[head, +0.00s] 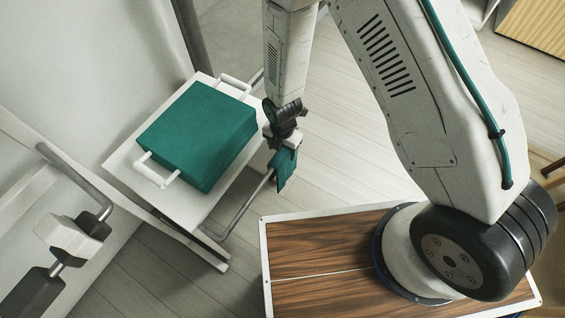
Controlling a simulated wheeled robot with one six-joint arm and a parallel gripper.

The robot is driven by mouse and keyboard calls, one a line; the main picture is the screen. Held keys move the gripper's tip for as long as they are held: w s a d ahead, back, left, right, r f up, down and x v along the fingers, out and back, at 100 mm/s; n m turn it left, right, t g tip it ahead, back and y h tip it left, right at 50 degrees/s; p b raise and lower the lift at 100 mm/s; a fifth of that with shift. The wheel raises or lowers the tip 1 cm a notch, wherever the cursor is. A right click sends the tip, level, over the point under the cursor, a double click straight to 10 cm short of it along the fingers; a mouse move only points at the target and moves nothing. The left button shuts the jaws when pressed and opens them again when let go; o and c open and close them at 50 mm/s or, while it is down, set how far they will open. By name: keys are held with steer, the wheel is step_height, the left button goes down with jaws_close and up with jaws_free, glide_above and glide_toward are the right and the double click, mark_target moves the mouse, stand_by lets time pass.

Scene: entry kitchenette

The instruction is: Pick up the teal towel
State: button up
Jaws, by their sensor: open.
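A small teal towel (285,171) hangs over a grey rail (255,197) along the right side of a white stand. My gripper (284,143) points down right at the towel's top edge, and its fingers overlap the towel in this view. It is open. The fingers are small and dark here, so I cannot tell whether the towel lies between them or whether they touch it.
A large teal block-like box (200,130) with white handles at both ends sits on the white stand (125,160), left of my gripper. A metal handle-like bar (75,180) is at lower left. Pale plank floor (345,150) is clear right of the towel.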

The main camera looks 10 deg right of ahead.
steer(key=shift+d+f, duration=0.1)
steer(key=shift+f, duration=1.85)
steer(key=c, duration=1.2)
steer(key=shift+o, duration=0.2)
steer(key=shift+r, duration=0.15)
step_height(320, 180, up, 28)
steer(key=shift+s, duration=0.1)
